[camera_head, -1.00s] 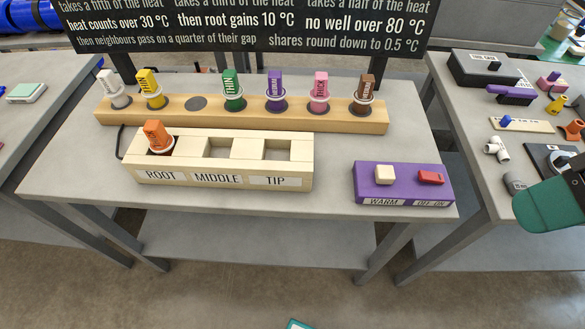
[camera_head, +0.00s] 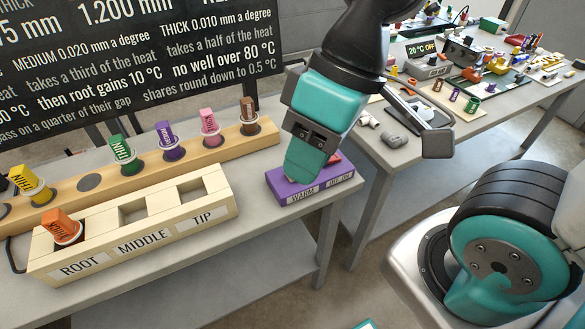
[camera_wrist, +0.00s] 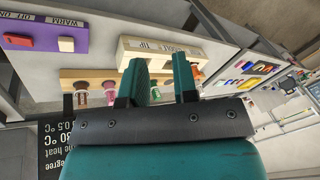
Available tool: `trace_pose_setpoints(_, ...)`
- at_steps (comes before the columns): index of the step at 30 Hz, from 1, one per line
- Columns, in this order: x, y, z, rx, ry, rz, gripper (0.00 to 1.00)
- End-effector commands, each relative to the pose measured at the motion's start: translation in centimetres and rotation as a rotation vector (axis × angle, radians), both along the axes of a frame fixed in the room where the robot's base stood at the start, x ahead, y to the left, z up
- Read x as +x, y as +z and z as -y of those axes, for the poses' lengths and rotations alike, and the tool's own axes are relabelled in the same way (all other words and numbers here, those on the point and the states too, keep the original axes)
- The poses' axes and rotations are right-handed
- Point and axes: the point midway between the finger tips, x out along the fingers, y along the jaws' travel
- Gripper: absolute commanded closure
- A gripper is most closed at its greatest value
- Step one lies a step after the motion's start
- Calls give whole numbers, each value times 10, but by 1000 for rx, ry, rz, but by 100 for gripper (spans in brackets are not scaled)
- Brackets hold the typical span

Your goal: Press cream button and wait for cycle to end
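The purple button box (camera_head: 283,186) sits at the right end of the near table, with its WARM and OFF/ON labels facing front. The red button (camera_head: 334,159) shows past my gripper (camera_head: 303,172). In the head view, my gripper hangs in front of the box's left part and covers most of the cream button. The wrist view shows the cream button (camera_wrist: 66,44) whole and clear of my fingers. There, my gripper (camera_wrist: 160,78) has its two teal fingers apart with nothing between them. The ROOT, MIDDLE, TIP holder (camera_head: 131,256) has an orange piece (camera_head: 62,225) in ROOT; its other two sockets are empty.
The right table (camera_head: 375,150) holds many parts and a display (camera_head: 423,48) reading 20 °C OFF.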

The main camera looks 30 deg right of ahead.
Motion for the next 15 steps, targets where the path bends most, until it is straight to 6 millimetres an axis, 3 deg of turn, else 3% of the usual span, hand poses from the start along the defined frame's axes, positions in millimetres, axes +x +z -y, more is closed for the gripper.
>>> trace_pose_setpoints(1, 0, 0, 0, 0, 0, 0, 84)
trace_pose_setpoints(3, 0, 0, 0, 0, 0, 0, 100)
trace_pose_setpoints(15, 0, 0, 0, 0, 0, 0, 100)
